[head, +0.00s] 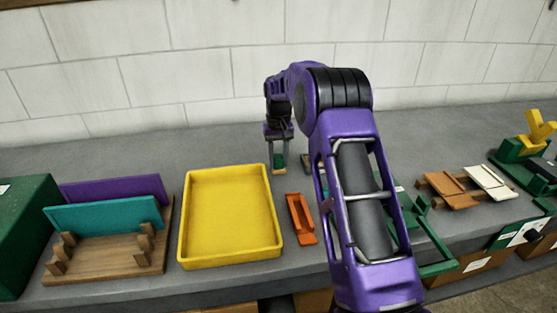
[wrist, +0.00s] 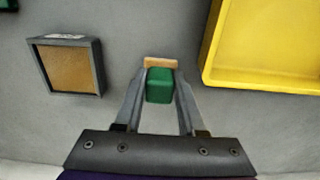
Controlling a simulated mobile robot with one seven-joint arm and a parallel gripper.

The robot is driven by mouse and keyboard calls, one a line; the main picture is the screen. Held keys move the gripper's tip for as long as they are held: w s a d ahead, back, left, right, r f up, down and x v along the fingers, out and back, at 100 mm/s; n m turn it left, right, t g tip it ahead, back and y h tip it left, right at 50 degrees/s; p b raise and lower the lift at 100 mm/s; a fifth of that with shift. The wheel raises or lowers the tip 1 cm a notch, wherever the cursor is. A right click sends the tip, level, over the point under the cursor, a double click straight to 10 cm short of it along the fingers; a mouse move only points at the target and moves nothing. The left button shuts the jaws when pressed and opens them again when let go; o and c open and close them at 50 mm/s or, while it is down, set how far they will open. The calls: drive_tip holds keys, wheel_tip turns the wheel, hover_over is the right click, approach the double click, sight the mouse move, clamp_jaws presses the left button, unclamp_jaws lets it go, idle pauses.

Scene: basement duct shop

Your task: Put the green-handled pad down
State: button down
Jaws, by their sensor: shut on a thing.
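The green-handled pad (wrist: 160,84) is between the two fingers of my gripper (wrist: 159,78) in the wrist view. Its green handle is clasped by the fingers, and a tan edge of the pad shows beyond it. In the head view my gripper (head: 278,160) points down behind the right back corner of the yellow tray, with the pad (head: 279,169) at its tips. I cannot tell whether the pad touches the grey bench top.
A yellow tray (head: 187,225) stands on the bench (head: 150,150). A grey-framed box with a tan face (wrist: 68,66) lies near the gripper. An orange piece (head: 300,218) is right of the tray. A wooden rack (head: 100,258) holds teal and purple panels at left.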

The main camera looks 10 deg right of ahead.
sight(279, 157)
drive_tip(key=shift+f, duration=0.1)
drive_tip(key=c, duration=0.5)
unclamp_jaws()
wheel_tip(279, 157, up, 12)
drive_tip(key=shift+p, duration=0.45)
